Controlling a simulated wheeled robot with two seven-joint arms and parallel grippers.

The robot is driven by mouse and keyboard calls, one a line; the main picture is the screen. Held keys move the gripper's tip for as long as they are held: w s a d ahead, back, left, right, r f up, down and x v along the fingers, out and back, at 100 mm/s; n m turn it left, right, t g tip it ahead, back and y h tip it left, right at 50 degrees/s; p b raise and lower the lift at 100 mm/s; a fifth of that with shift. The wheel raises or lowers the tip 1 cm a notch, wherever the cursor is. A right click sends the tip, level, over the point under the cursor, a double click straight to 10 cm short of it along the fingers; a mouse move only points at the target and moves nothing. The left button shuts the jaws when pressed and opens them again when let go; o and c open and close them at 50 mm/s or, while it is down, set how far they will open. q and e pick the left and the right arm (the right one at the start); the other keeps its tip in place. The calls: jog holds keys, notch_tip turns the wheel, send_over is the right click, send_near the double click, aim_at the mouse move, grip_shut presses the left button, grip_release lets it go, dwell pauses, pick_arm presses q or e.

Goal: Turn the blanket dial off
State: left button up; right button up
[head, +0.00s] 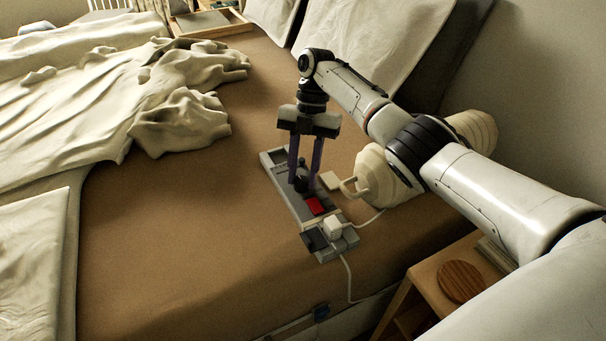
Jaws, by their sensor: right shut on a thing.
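A grey control panel (292,208) lies on the brown bed surface, with a red part (315,206) and a pale block near its front end. A cord runs from it over the bed's edge. A small dark knob (301,184), which looks like the blanket dial, sits on the panel behind the red part. My right gripper (303,183) points down over the panel and is shut on this dark knob. The fingers partly hide the knob, so its setting cannot be read. My left gripper is not in view.
Right of the panel lies a cream ribbed object (378,178) with a handle, partly behind my arm. A wooden stand (430,290) with a round wooden disc (461,281) is at the front right. A rumpled pale blanket (100,90) covers the left; the brown middle is clear.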

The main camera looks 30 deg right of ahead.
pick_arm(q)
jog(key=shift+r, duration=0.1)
pick_arm(e)
jog(key=shift+f, duration=0.1)
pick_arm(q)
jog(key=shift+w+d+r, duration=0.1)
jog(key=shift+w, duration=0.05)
pick_arm(e)
jog(key=o, duration=1)
